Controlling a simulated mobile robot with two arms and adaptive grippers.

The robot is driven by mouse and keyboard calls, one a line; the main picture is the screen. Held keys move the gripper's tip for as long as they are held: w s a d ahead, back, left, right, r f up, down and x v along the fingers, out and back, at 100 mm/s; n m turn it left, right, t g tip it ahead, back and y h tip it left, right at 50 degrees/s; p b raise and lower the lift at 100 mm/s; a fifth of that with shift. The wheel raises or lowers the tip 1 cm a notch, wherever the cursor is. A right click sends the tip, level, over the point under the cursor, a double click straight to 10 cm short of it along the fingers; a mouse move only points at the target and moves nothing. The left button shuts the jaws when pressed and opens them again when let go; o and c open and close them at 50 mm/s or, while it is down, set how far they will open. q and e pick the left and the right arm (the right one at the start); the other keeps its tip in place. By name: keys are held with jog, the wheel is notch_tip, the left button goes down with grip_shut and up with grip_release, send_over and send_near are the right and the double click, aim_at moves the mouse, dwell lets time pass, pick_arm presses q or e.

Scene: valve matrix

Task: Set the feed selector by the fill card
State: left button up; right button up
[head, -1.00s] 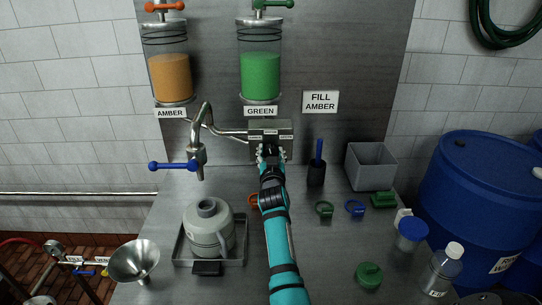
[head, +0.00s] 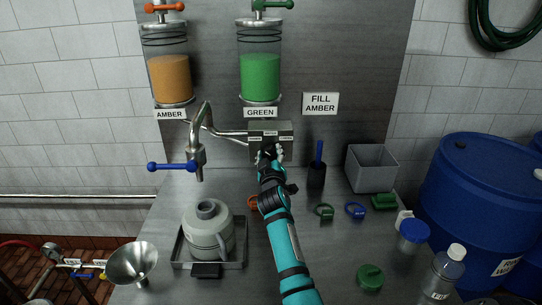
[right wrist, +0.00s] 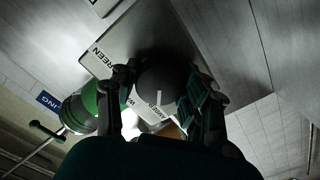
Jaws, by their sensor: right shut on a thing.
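The fill card (head: 320,103) on the back panel reads "FILL AMBER". The feed selector is a grey box (head: 285,130) with small labels, below the green cylinder. My right gripper (head: 270,152) is at its front and hides its knob in the head view. In the right wrist view the gripper (right wrist: 165,105) is shut on a round dark knob (right wrist: 160,82) with a light pointer mark. Labels GREEN, AMBER and a partly hidden one starting "WA" surround the knob. My left gripper is not in view.
The amber cylinder (head: 171,78) and green cylinder (head: 260,75) hang on the panel. A curved spout (head: 199,140) with a blue lever stands over a grey jug (head: 208,232) on a tray. A brush holder (head: 316,175) and grey bin (head: 371,168) stand right of my arm.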

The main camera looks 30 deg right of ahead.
dwell(0.4)
jog(key=o, duration=1.2)
jog(key=v, duration=1.2)
